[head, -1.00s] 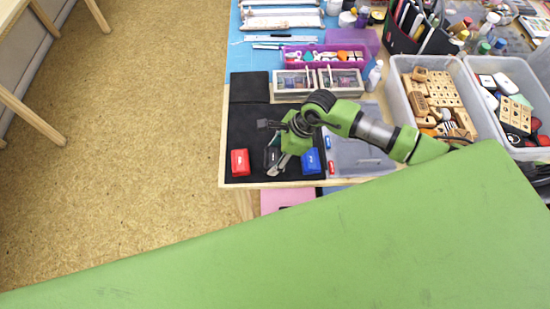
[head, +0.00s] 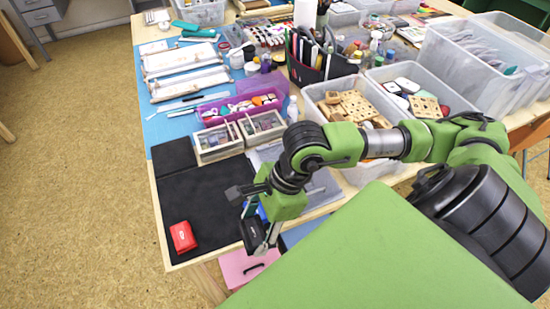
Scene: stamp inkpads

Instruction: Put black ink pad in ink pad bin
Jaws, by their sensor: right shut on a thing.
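The black ink pad (head: 251,234) is between the fingers of my right gripper (head: 257,238), near the front edge of the table. The gripper is shut on it and hides part of it. A blue ink pad (head: 263,214) shows only in part behind the gripper. A red ink pad (head: 183,237) lies on the black mat (head: 213,210) to the left. A clear bin (head: 458,103) at the right holds white, red and dark pieces that look like ink pads. My left gripper is not in view.
A second clear bin (head: 313,107) with wooden stamps stands left of that bin. A grey translucent tray (head: 323,188) lies partly behind my arm. Wooden boxes (head: 217,142) and a purple box (head: 238,106) stand behind the mat. A large clear crate (head: 487,62) stands at the far right.

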